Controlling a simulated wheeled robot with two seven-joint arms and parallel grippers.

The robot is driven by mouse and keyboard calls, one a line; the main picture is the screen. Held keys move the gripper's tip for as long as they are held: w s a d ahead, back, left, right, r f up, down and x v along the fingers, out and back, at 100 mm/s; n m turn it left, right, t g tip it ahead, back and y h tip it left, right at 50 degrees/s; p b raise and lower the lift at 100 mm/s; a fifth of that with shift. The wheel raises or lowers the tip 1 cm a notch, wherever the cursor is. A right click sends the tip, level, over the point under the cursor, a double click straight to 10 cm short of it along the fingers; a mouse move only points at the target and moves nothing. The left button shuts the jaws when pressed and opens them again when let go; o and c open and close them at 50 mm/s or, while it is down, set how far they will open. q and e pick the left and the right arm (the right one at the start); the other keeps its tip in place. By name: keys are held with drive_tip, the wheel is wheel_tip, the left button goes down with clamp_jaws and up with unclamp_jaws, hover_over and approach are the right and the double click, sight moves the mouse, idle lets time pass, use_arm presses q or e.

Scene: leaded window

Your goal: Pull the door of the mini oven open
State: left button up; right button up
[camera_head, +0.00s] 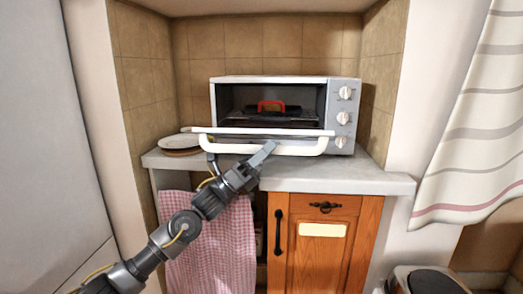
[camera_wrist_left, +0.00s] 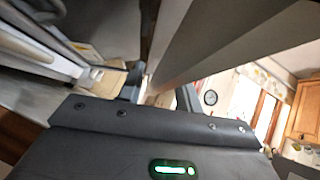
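The mini oven (camera_head: 347,95) stands on the counter. Its door is folded down to about level, showing the dark inside. The white door handle (camera_head: 225,149) runs along the door's front edge. My left gripper (camera_head: 270,147) is at the front of the oven, with its grey fingers overlapping the handle right of its middle. I cannot tell whether they touch or grip it. My right gripper is not in view.
A red-handled item (camera_head: 271,104) is inside the oven. Plates (camera_head: 180,143) sit left of it on the counter (camera_head: 330,178). Below are a checked cloth (camera_head: 225,240) and a wooden cabinet door (camera_head: 315,265). A striped curtain (camera_head: 480,120) hangs at the right.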

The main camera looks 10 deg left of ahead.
use_arm(q)
drive_tip(key=shift+a+t, duration=0.3)
drive_tip(key=shift+a, duration=0.35)
drive_tip(key=shift+s+a+f, duration=0.1)
drive_tip(key=shift+a+f, duration=0.1)
drive_tip(key=shift+f, duration=0.15)
drive_tip(key=v, duration=1)
drive_tip(key=shift+r, duration=0.15)
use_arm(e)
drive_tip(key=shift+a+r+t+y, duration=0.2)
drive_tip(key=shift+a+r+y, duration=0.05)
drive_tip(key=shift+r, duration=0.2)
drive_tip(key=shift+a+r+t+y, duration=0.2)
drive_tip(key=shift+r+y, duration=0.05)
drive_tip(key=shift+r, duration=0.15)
use_arm(q)
drive_tip(key=shift+a+n, duration=0.15)
drive_tip(key=shift+n, duration=0.15)
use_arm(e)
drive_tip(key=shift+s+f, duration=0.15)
